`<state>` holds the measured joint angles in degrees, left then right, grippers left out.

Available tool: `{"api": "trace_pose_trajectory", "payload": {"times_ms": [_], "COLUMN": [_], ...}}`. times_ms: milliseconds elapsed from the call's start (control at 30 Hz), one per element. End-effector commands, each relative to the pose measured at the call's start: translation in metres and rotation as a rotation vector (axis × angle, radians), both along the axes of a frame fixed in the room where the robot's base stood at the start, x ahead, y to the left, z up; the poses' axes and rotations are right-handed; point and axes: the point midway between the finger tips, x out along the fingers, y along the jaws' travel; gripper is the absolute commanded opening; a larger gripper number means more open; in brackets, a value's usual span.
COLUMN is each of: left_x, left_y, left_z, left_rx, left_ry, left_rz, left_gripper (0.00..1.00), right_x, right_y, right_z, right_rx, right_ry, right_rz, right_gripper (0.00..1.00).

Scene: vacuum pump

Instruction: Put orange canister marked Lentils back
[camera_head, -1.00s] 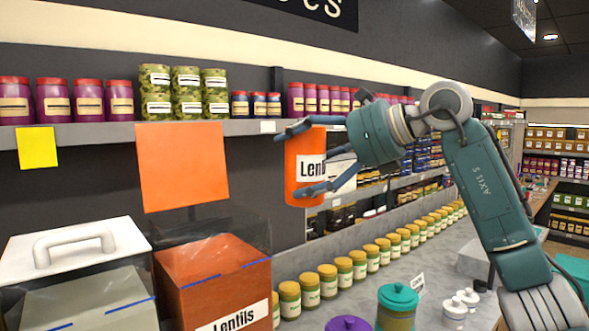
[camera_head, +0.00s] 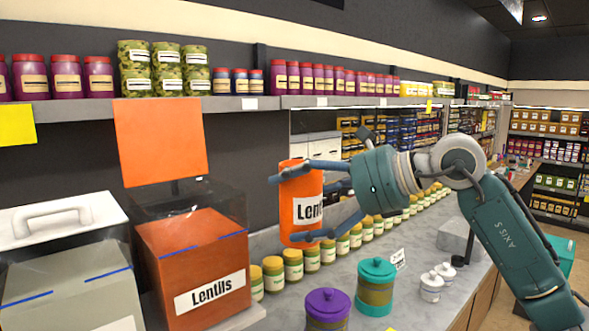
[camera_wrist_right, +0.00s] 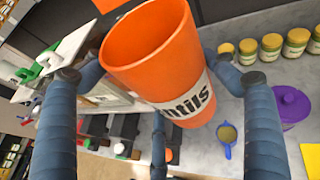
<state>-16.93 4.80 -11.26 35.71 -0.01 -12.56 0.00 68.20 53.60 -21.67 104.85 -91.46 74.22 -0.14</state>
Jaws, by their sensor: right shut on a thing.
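The orange canister marked Lentils (camera_head: 296,212) is held upright in the air by my right gripper (camera_head: 312,205), whose fingers wrap around it at top and bottom. In the right wrist view the canister (camera_wrist_right: 150,55) shows an open rim and part of its label, between the blue fingers of the gripper (camera_wrist_right: 165,95). An orange bin labelled Lentils (camera_head: 200,262) with a clear upper part stands on the counter to the left of the canister. An orange square sign (camera_head: 160,140) rises behind that bin. My left gripper is not in view.
A grey bin (camera_head: 70,295) and a white lid with a handle (camera_head: 60,222) stand left of the orange bin. A purple-lidded jar (camera_head: 328,305) and a teal-lidded canister (camera_head: 376,288) stand on the counter. Yellow-lidded jars (camera_head: 293,265) line the back. A shelf (camera_head: 190,108) runs above.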

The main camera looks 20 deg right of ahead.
Motion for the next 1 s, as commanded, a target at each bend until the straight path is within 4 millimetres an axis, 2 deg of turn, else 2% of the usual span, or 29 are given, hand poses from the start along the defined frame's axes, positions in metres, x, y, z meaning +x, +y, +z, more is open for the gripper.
{"api": "trace_pose_trajectory", "payload": {"times_ms": [33,300,500,867,1000], "left_x": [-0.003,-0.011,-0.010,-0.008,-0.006], "left_y": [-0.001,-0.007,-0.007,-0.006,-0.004], "left_z": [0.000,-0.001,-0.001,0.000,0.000], "left_rx": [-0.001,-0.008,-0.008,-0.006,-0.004], "left_ry": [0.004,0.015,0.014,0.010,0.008], "left_rz": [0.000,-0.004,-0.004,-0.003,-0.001], "left_gripper": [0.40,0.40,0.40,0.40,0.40], "right_x": [-0.008,-0.054,-0.078,-0.113,-0.132], "right_y": [-0.001,0.003,0.006,0.010,0.011], "right_z": [-0.016,-0.099,-0.143,-0.206,-0.241], "right_rx": [-0.002,-0.002,0.000,0.010,0.013], "right_ry": [0.002,0.005,0.003,0.001,0.001], "right_rz": [0.005,0.053,0.080,0.116,0.133], "right_gripper": [0.34,0.34,0.34,0.34,0.34]}}
